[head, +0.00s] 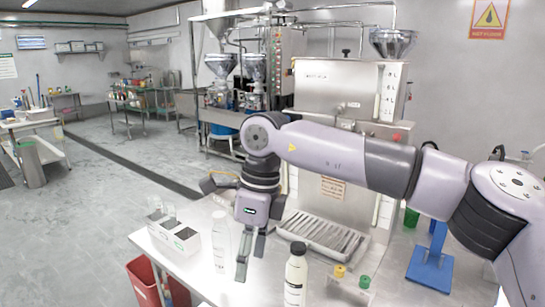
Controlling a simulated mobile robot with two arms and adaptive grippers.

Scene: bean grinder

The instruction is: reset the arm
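My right arm (330,147) comes in from the right edge and reaches across the front of the steel machine. Its gripper (250,259) points down over the front part of the steel table (200,277). A clear, pale bottle (221,242) stands just left of the fingers in the picture. A white bottle with a black cap (295,277) stands to their right. I cannot tell whether the fingers touch the table. My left gripper is not in view.
The steel machine (335,90) with a drip tray (322,235) stands behind the gripper. A white box (173,238) with dark contents is left. A yellow-and-green-capped rack (350,286) and a blue stand (430,268) are right. A red bin (146,283) is below the table's left edge.

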